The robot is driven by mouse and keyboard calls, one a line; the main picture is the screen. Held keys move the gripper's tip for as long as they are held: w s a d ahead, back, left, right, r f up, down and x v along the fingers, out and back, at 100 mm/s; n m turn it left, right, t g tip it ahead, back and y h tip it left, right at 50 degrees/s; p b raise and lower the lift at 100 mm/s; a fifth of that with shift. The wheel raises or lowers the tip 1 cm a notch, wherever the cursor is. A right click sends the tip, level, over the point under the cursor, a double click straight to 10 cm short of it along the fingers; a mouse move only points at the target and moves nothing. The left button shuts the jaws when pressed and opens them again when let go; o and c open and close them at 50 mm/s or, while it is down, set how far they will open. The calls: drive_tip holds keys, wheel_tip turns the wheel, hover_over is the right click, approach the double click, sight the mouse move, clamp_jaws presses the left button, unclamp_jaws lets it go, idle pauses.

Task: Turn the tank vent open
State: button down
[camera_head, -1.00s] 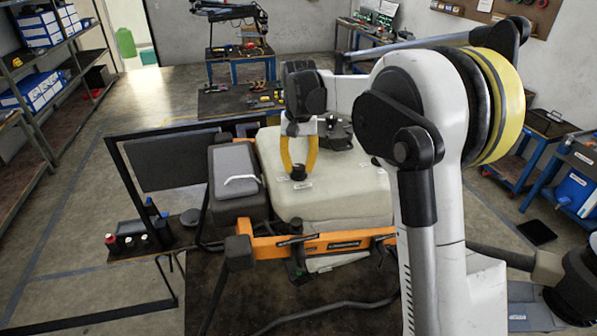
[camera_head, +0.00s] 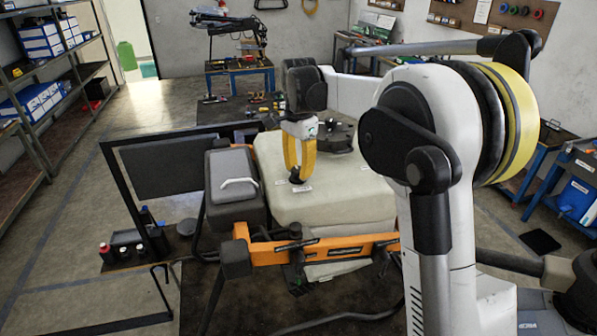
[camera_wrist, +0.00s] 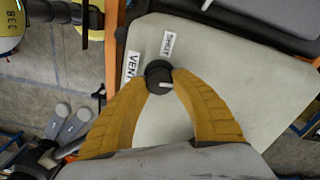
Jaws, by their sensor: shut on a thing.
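The black round vent knob (camera_wrist: 158,73) sits on the cream tank (camera_wrist: 205,60) in the wrist view. A pale pointer mark on it points right, toward the right fingertip. A label reading VENT (camera_wrist: 132,66) lies to its left, and a label reading SHUT (camera_wrist: 168,44) lies above it. My gripper (camera_wrist: 160,80) has two yellow curved fingers with their tips on either side of the knob, shut on it. In the head view the gripper (camera_head: 298,174) reaches down onto the tank (camera_head: 330,205); its fingers mostly hide the knob there.
An orange frame bar (camera_head: 275,254) runs along the tank's near side. A grey box with a handle (camera_head: 232,178) stands left of the tank. A dark panel (camera_head: 170,164) and small bottles (camera_head: 107,253) are further left. Shelves (camera_head: 45,75) line the left wall.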

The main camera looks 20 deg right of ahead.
sight(299, 169)
drive_tip(key=shift+m, duration=0.6)
drive_tip(key=c, duration=1)
unclamp_jaws()
drive_tip(key=shift+c, duration=0.2)
drive_tip(key=shift+r, duration=0.1)
wheel_tip(299, 169, up, 12)
